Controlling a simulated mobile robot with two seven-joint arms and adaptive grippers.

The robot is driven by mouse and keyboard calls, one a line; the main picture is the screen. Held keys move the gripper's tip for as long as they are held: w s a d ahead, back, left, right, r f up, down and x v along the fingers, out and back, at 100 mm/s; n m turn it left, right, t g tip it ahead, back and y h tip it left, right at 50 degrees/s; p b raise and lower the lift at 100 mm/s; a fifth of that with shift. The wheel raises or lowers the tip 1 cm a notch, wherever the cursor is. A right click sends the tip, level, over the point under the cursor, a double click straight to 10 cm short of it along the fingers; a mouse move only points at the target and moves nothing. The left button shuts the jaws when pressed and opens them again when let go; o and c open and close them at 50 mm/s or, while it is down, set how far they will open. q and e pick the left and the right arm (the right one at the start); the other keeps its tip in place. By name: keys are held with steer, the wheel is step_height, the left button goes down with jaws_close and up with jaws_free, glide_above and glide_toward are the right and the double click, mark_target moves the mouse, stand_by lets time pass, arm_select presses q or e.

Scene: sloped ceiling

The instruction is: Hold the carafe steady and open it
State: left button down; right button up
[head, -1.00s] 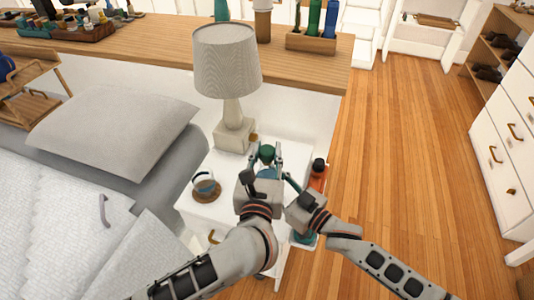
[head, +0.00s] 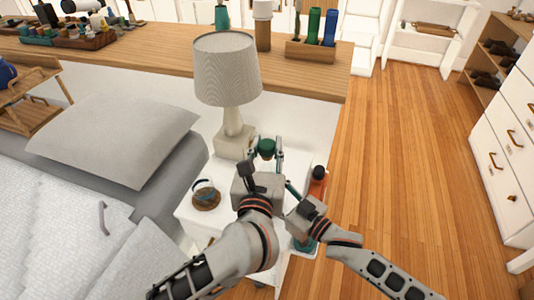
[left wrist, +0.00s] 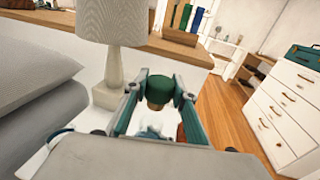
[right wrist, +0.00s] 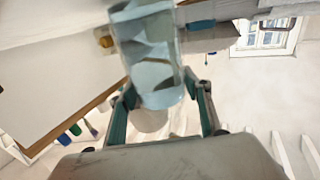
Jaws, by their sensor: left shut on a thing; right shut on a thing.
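The carafe's green stopper (head: 267,147) is between the fingertips of my left gripper (head: 265,152), above the white nightstand. In the left wrist view the green stopper (left wrist: 160,90) has a tan lower part showing, with pale surface below it. The carafe (right wrist: 150,60) is clear bluish glass and sits between the fingers of my right gripper (right wrist: 160,95) in the right wrist view. I cannot tell whether the stopper is fully clear of the carafe's mouth.
A lamp (head: 233,120) stands close behind the grippers. An orange item with a black top (head: 318,176) is at the right. The bed is left; open floor is right.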

arm_select(q)
steer(key=shift+r, duration=0.25)
arm_select(e)
steer(key=o, duration=1.7)
steer(key=shift+d, duration=0.1)
